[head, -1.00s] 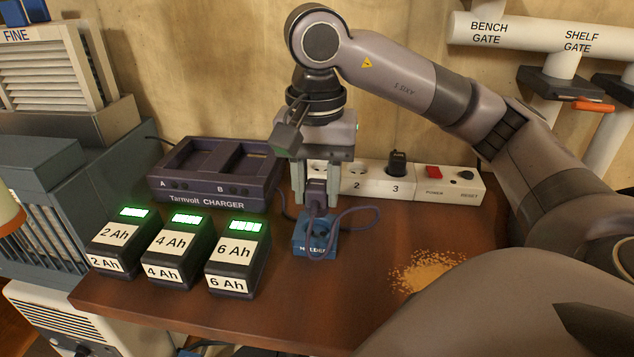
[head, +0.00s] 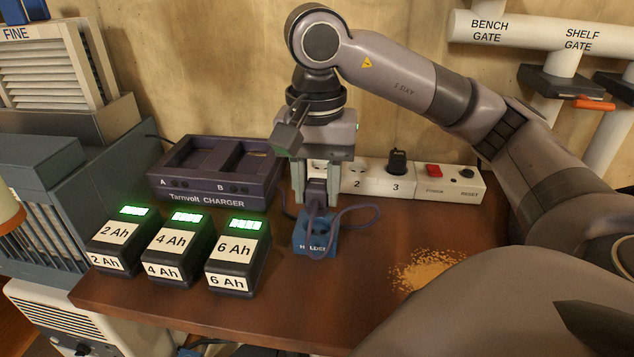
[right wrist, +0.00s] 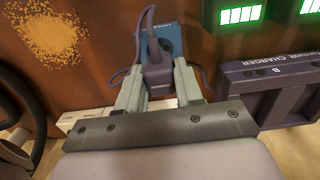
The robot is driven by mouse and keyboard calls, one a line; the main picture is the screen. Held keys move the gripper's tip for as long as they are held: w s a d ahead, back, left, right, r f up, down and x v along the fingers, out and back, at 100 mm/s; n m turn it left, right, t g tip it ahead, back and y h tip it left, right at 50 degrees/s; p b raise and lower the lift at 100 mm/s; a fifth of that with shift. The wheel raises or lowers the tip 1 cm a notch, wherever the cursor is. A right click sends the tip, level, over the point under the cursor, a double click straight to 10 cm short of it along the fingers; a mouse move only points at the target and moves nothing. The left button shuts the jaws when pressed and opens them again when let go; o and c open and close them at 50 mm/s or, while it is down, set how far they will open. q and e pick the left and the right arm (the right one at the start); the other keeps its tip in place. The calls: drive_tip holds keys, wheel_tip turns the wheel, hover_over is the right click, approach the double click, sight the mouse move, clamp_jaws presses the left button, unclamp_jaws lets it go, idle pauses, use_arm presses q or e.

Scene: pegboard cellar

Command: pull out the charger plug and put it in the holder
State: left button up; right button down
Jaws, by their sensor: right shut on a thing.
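My right gripper (head: 316,192) points down and is shut on the dark purple charger plug (head: 317,187), whose cord loops out to the right. The plug is at the blue holder (head: 301,235), over its top; how deep it sits in the holder is hidden. In the right wrist view the plug (right wrist: 157,72) is between the fingers of the gripper (right wrist: 158,88), with the blue holder (right wrist: 168,38) just beyond it. The charger (head: 216,172) stands at the back left with two empty bays. My left gripper is not in view.
Three battery packs (head: 237,262) with lit green displays stand in a row left of the holder. A white power strip (head: 425,185) with a black plug (head: 397,160) lies along the wall. Sawdust (head: 428,268) lies on the bench (head: 350,285), whose front middle is clear.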

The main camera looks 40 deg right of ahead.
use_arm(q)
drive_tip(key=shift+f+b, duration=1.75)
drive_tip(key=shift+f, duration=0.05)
use_arm(e)
drive_tip(key=shift+f, duration=2.2)
idle(1.2)
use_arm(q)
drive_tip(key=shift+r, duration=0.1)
use_arm(e)
drive_tip(key=shift+r, duration=0.1)
idle(0.4)
drive_tip(key=shift+c, duration=0.8)
unclamp_jaws()
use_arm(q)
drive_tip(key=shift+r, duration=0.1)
use_arm(e)
wheel_tip(320, 180, up, 3)
drive_tip(key=p, duration=0.3)
use_arm(q)
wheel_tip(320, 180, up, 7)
drive_tip(key=p, duration=0.4)
use_arm(e)
drive_tip(key=shift+r, duration=2.05)
